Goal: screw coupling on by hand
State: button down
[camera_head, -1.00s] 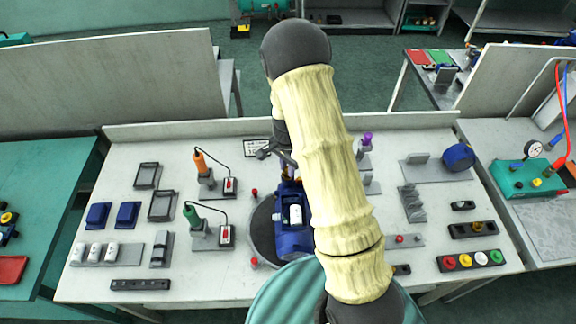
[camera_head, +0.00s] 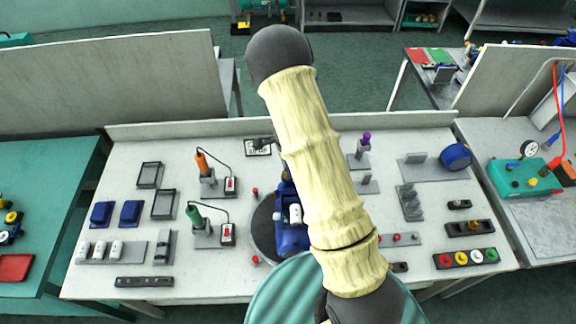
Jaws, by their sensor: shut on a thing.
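The blue pump (camera_head: 291,236) stands on a dark round turntable (camera_head: 263,228) at the middle of the bench, with a white label on its body. My pale-sleeved arm reaches over it and covers its right side and most of its top. The fingertips are hidden behind the arm. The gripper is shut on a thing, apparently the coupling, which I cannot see. Whether it touches the pump cannot be told.
An orange-handled tool (camera_head: 202,165) and a green-handled tool (camera_head: 194,217) stand in holders at left. Blue bins (camera_head: 131,212) and empty trays lie farther left. A blue round part (camera_head: 456,157) and a row of coloured caps (camera_head: 465,258) are at right. A low back panel edges the bench.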

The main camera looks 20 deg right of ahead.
jog(key=shift+s+r+m+p, duration=0.1)
jog(key=shift+s+m+p, duration=0.05)
jog(key=shift+m+p, duration=0.5)
jog(key=shift+m, duration=0.75)
jog(key=shift+f+m, duration=0.2)
jog(key=shift+m, duration=0.1)
jog(key=c, duration=1.4)
grip_release()
jog(key=shift+o, duration=0.2)
jog(key=n, duration=0.3)
jog(key=shift+r+n, duration=0.1)
jog(key=shift+n, duration=0.2)
jog(key=shift+b, duration=0.3)
